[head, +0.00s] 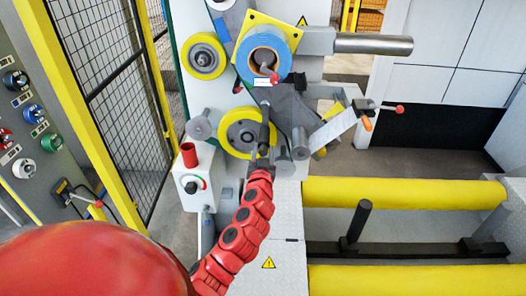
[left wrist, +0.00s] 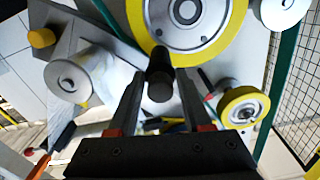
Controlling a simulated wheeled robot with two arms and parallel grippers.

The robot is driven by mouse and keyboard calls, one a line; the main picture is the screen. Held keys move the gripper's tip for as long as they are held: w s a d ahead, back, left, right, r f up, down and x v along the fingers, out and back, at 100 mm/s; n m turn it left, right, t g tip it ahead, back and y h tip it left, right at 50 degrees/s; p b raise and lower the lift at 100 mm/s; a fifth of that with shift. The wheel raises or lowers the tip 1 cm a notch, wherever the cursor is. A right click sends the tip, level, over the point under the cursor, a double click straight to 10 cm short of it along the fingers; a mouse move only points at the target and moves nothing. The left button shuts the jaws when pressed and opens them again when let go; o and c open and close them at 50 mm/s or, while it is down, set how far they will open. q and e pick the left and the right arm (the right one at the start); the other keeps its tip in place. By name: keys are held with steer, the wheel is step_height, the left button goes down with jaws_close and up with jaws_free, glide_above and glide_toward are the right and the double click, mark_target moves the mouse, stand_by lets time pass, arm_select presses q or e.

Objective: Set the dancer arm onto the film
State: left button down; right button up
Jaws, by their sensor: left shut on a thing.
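My left gripper (head: 259,165) reaches up to the front of the wrapping machine. It is shut on a dark handle (head: 265,125), which looks like the grip of the dancer arm. In the left wrist view, the two fingers (left wrist: 160,92) stand on either side of this black round-ended handle (left wrist: 160,62). The handle lies in front of a large yellow-rimmed wheel, also seen in the head view (head: 230,133). A pale strip that may be the film (head: 334,130) runs at a slant to the right of the handle. Whether the arm touches it cannot be told. My right gripper is not in view.
A blue roll (head: 264,48) sits above the handle, with a smaller yellow wheel (head: 203,57) to its left. Grey rollers (head: 300,143) stand close right of the gripper. A red-knobbed lever (head: 390,107) sticks out right. A mesh fence (head: 105,75) bounds the left.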

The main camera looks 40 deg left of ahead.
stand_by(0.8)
arm_select(q)
steer(key=shift+w+d+f+n+b, duration=0.2)
steer(key=shift+n+b, duration=0.2)
steer(key=shift+b, duration=0.45)
steer(key=w+d+r+n+b, duration=0.2)
steer(key=r+n+b, duration=0.3)
steer(key=n+b, duration=0.5)
steer(key=w+d+r+n+b, duration=0.1)
steer(key=d+r+n+b, duration=0.3)
steer(key=n+b, duration=0.6)
steer(key=shift+w+d+r+b, duration=0.35)
steer(key=shift+r+b, duration=0.85)
steer(key=shift+b, duration=1)
steer(key=shift+a, duration=0.1)
steer(key=c, duration=0.6)
jaws_free()
steer(key=shift+w, duration=0.1)
